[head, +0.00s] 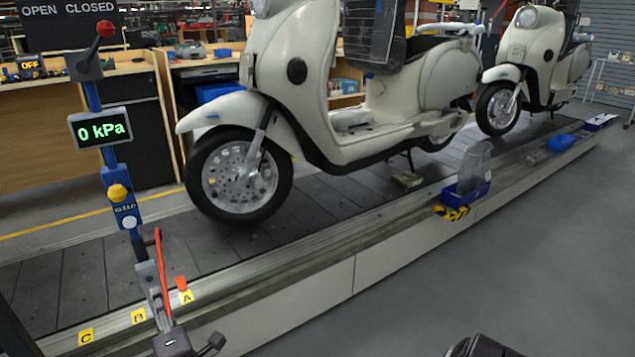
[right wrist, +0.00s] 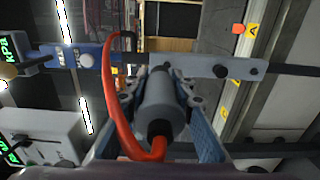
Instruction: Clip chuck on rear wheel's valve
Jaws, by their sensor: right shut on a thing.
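My right gripper (head: 156,287) is at the lower left of the head view, by the foot of the blue post. In the right wrist view its two fingers (right wrist: 163,95) are shut on the grey cylindrical chuck (right wrist: 162,104), with a red hose (right wrist: 118,110) curving from its near end. A grey bracket (right wrist: 215,68) lies just beyond the chuck; I cannot tell if they touch. The near cream scooter (head: 340,100) stands on the conveyor, its front wheel (head: 238,177) to the left. Its rear wheel (head: 438,142) is mostly hidden by bodywork, and its valve is not visible.
The blue post (head: 92,97) carries a display (head: 100,129) reading 0 kPa and a red-knobbed lever (head: 105,29). Yellow labels A, B and C mark the conveyor edge (head: 230,280). A blue bin (head: 466,192) sits on that edge. A second scooter (head: 535,55) stands behind. The right-hand floor (head: 520,250) is clear.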

